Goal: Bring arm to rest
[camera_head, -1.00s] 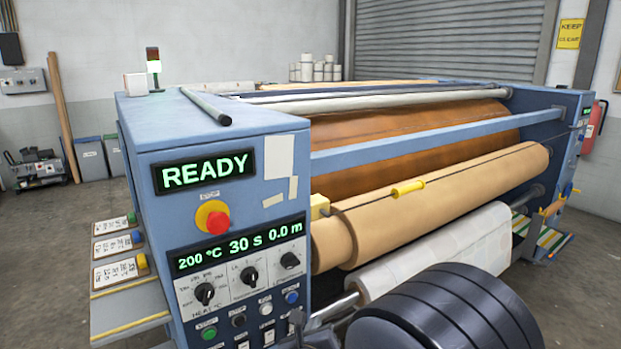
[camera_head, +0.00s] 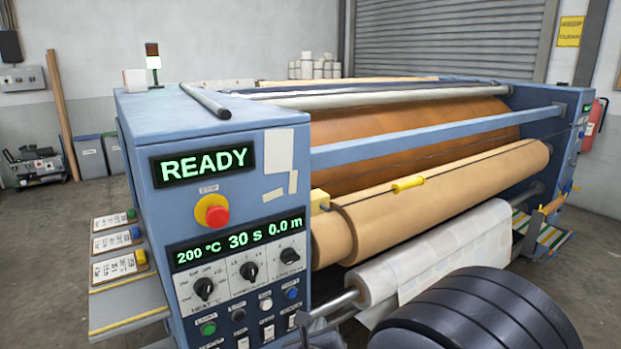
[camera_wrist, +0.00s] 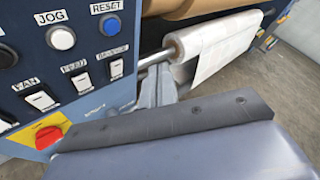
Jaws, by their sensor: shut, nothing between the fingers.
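My gripper (camera_wrist: 157,82) shows in the wrist view as grey fingers beyond a dark plate. It is shut and empty, in front of the calender press near its control panel. In the head view the dark ribbed part of my arm (camera_head: 480,315) fills the lower right, in front of the press. The press's status display (camera_head: 204,166) reads READY, and the lower display (camera_head: 238,240) reads 200 °C, 30 s and 0.0 m.
The control panel (camera_head: 240,290) with knobs, buttons and switches is close to the left of my gripper. A white printed roll (camera_head: 440,255) lies just behind my arm. A red and yellow rotary switch (camera_wrist: 48,135) shows at the wrist view's left.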

